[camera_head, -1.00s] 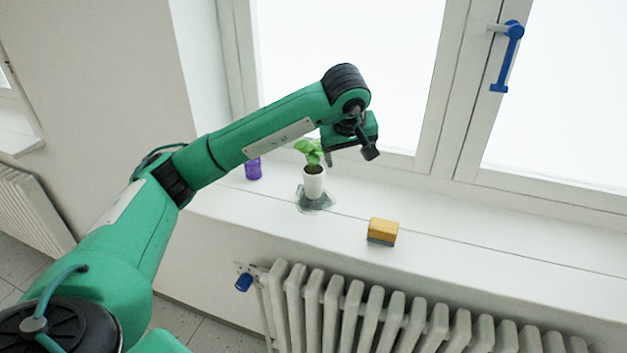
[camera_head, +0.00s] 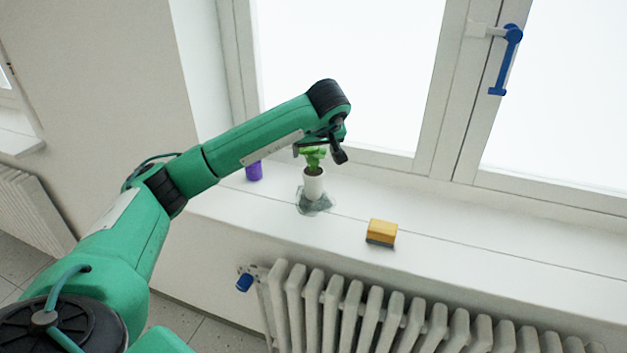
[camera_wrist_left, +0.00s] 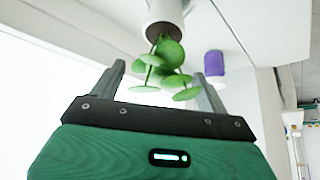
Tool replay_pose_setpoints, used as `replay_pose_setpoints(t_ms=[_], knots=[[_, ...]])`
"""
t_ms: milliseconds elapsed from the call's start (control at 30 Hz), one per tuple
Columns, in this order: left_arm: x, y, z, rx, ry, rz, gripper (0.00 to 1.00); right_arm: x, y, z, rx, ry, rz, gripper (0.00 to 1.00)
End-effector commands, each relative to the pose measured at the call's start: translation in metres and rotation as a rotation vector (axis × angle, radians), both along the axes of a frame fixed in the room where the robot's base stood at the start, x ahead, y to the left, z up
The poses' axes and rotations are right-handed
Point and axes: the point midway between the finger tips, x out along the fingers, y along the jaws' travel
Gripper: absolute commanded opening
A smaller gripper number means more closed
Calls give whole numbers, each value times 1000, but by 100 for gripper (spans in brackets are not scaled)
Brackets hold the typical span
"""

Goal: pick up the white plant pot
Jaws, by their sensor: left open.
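The white plant pot (camera_head: 313,186) stands upright on the window sill, on a dark greyish patch (camera_head: 306,204), with a green plant (camera_head: 314,164) growing from it. My left gripper (camera_head: 325,154) is above the pot, at the height of the leaves. In the left wrist view, the gripper (camera_wrist_left: 158,73) is open, its two fingers on either side of the leaves (camera_wrist_left: 168,52). The white pot (camera_wrist_left: 164,12) shows beyond the fingertips, cut by the top edge, and is not between them. My right gripper is not in view.
A purple object (camera_head: 254,171) stands on the sill left of the pot; it also shows in the left wrist view (camera_wrist_left: 214,64). A yellow block with a grey base (camera_head: 381,232) lies to the right. The window is close behind. A radiator (camera_head: 400,320) is below. The sill's right part is clear.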

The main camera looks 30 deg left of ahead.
Motion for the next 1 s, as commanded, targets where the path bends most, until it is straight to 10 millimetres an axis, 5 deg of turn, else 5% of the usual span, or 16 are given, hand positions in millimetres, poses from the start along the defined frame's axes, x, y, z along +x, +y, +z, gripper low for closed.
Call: replay_pose_setpoints(t_ms=[400,667,1000], knots=[[18,19,-38,-2,2,1,77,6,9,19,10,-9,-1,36],[19,20,-41,-1,0,-1,77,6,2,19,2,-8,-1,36],[19,20,-41,-1,1,0,12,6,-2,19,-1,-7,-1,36]])
